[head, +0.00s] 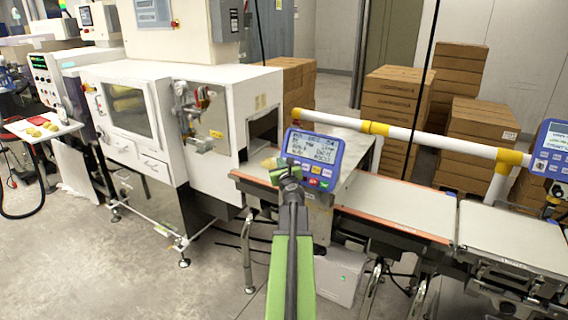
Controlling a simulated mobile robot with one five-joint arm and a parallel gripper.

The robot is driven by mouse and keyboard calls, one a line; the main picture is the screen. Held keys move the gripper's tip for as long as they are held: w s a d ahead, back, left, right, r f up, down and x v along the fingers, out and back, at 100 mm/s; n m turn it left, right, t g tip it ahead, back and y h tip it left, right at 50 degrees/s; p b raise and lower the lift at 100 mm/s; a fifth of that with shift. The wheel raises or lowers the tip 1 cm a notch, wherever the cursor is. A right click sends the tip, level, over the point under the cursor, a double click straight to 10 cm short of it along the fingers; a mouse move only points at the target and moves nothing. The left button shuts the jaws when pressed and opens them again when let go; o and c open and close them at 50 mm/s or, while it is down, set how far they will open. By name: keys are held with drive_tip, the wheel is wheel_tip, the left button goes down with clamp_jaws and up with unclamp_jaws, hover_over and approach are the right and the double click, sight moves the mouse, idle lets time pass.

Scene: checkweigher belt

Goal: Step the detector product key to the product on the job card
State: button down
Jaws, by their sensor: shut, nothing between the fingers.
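A blue control panel (313,158) with a lit screen of small dark text stands over the conveyor, in the middle of the head view. Its coloured keys (316,181) run along its lower edge; their labels are too small to read. My gripper (287,166) is shut and empty, in front of the panel's lower left part. It hides some of the lower left keys. I cannot tell whether its tips touch a key.
A second blue panel (553,150) stands at the right edge. A white and yellow rail (400,133) runs behind the belt (395,203). A large white machine (165,110) stands left, with stacked cartons (392,110) behind. Floor at lower left is clear.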

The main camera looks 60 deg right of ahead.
drive_tip(key=shift+a+r+p, duration=0.35)
drive_tip(key=shift+a+r, duration=0.1)
drive_tip(key=shift+a, duration=0.45)
drive_tip(key=shift+a+r+p, duration=0.35)
drive_tip(key=shift+a+r, duration=0.1)
drive_tip(key=shift+a, duration=0.4)
